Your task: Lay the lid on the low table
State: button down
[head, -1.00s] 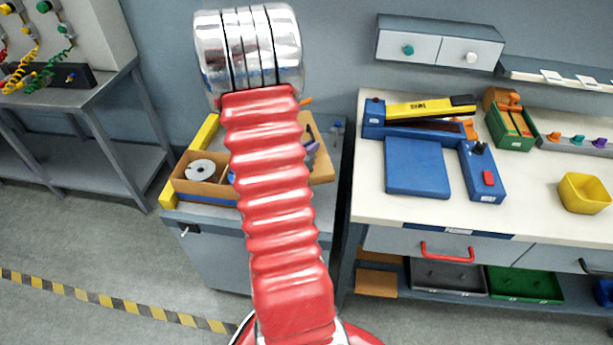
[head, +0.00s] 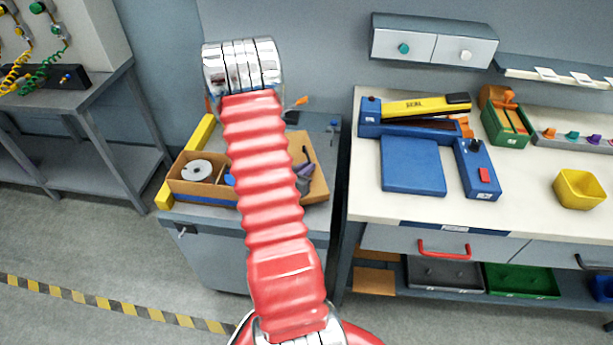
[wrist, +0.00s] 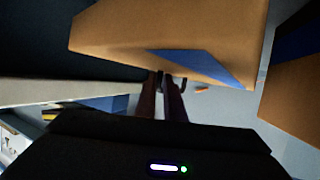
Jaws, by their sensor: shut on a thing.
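My gripper (wrist: 172,86) shows in the wrist view, its dark red fingers close together at the edge of a brown cardboard panel (wrist: 165,32). The panel appears to be the lid in its grip; the exact contact is hard to see. A blue patch (wrist: 212,64) shows at the panel's lower edge. In the head view my red ribbed arm hides the gripper and the lid. Behind the arm, an open cardboard box (head: 203,187) with a white spool (head: 196,170) sits on a low grey cabinet (head: 215,250), which may be the low table.
A steel table (head: 95,95) stands at the left. A white workbench (head: 390,207) on the right holds a blue device (head: 412,165), a green box (head: 506,126) and a yellow bin (head: 579,188). Another brown cardboard part (wrist: 292,98) is at the right of the wrist view.

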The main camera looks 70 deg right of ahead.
jog(key=shift+f, duration=2.05)
